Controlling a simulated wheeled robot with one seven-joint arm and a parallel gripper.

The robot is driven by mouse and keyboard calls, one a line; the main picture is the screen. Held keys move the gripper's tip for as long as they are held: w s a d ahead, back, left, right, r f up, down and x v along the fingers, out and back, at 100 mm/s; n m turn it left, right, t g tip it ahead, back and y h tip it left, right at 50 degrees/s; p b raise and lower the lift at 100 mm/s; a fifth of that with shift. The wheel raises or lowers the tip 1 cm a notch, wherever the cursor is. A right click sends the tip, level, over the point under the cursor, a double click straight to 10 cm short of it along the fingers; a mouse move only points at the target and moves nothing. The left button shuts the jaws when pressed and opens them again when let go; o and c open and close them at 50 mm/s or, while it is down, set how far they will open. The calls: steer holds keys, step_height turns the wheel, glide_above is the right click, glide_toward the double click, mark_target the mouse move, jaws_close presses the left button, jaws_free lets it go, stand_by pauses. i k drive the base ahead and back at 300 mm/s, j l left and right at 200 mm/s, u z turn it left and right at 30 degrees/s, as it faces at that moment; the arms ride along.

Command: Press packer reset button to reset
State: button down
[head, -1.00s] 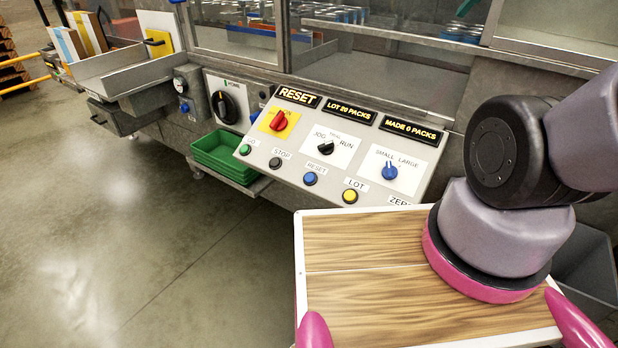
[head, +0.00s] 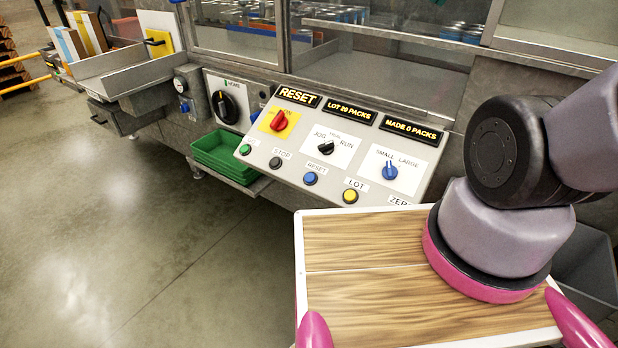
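The blue reset button (head: 310,178) sits on the sloped light control panel (head: 262,163), under a small RESET label. A black STOP button (head: 275,162) is to its left and a yellow LOT button (head: 350,196) to its right. A display reading RESET (head: 298,96) is at the panel's top left. My arm's base and lower links show at the right. My gripper is outside the picture, so its state and its distance from the button do not show.
Displays read LOT 20 PACKS (head: 350,111) and MADE 0 PACKS (head: 411,130). A red switch (head: 279,121), black selector (head: 326,147) and blue selector (head: 390,170) stand above the buttons. Green trays (head: 222,158) sit left of the panel. The floor at left is clear.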

mark_target(310, 176)
steer(key=k+j, duration=0.1)
steer(key=j, duration=0.3)
steer(key=k+j, duration=0.15)
steer(key=j, duration=0.2)
steer(key=k+j, duration=0.1)
steer(key=j, duration=0.3)
steer(key=k+j+z, duration=0.1)
steer(key=j, duration=0.25)
steer(key=k+j, duration=0.15)
steer(key=j, duration=0.25)
steer(key=k+j, duration=0.15)
steer(key=j, duration=0.2)
